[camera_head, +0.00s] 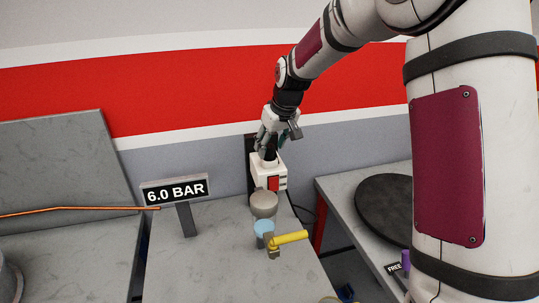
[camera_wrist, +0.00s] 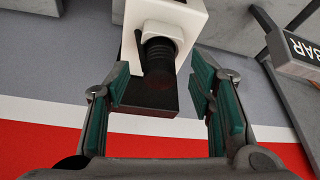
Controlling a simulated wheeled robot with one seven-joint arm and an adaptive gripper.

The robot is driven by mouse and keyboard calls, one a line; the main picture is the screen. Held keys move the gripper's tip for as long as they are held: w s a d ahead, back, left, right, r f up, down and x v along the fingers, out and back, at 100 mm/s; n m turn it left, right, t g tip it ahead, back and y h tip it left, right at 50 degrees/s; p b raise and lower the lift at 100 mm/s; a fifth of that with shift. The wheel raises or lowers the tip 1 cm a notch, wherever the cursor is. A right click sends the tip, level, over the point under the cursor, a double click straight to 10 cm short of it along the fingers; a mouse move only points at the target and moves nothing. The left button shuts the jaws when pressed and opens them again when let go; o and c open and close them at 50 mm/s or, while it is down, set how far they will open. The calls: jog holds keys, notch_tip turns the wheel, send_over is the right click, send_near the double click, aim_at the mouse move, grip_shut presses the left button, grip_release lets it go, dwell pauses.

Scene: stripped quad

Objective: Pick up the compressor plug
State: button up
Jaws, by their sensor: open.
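A white box with a red panel (camera_head: 268,174) stands against a dark upright plate at the back of the grey bench. A black ridged plug (camera_wrist: 158,55) sticks out of the white box (camera_wrist: 165,14) in the wrist view; I take it to be the compressor plug. My gripper (camera_head: 276,140) is just above the box in the head view. In the wrist view my gripper (camera_wrist: 158,82) is open, with one green-padded finger on each side of the plug's end. Gaps show between the pads and the plug. The plug's far end is inside the box, hidden.
A "6.0 BAR" sign (camera_head: 175,190) stands left of the box. A grey round part (camera_head: 263,203) and a yellow lever (camera_head: 291,237) are in front of it. An orange cable (camera_head: 75,211) runs at the left. A dark disc (camera_head: 385,205) lies on the right-hand bench, across a gap.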

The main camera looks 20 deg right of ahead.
jog(key=shift+x, duration=0.95)
grip_shut()
jog(key=shift+r, duration=0.1)
jog(key=shift+r, duration=0.45)
notch_tip(320, 180, up, 2)
jog(key=shift+w+r+b, duration=0.1)
jog(key=shift+r+b, duration=0.05)
jog(key=shift+b, duration=0.25)
jog(key=s+d+r, duration=0.1)
jog(key=s+d, duration=0.6)
jog(key=s, duration=0.7)
jog(key=shift+s+d+r, duration=0.2)
jog(key=shift+d+r, duration=0.05)
